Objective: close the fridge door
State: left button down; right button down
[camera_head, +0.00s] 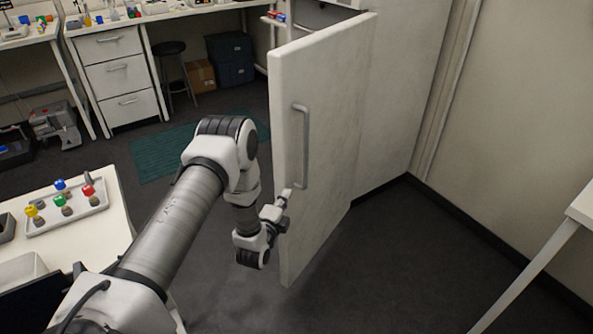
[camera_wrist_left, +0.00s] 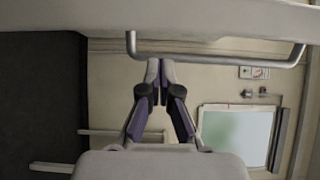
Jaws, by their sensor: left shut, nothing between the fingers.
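The fridge door (camera_head: 330,140) stands wide open in the head view, its outer face with a vertical grey handle (camera_head: 305,150) turned toward me. My left gripper (camera_head: 284,195) is at the door's free edge, near the lower end of the handle. In the left wrist view the gripper (camera_wrist_left: 160,62) has its fingertips together, with nothing between them. The handle (camera_wrist_left: 215,62) crosses just beyond the fingertips there, and the door (camera_wrist_left: 200,18) fills the top. I cannot tell whether the fingertips touch the door. My right gripper is not in view.
The fridge body (camera_head: 405,90) stands behind the door. A white table (camera_head: 110,225) with a tray (camera_head: 75,212) of colored-capped flasks is at the left. Another table (camera_head: 545,250) is at the right edge. The dark floor (camera_head: 390,270) around the door is clear.

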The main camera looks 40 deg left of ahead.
aim_at(296, 177)
pick_arm(q)
jog(key=x, duration=0.8)
jog(key=shift+w+r, duration=0.2)
jog(key=shift+r, duration=0.1)
jog(key=shift+w+r, duration=0.15)
jog(key=shift+w, duration=0.1)
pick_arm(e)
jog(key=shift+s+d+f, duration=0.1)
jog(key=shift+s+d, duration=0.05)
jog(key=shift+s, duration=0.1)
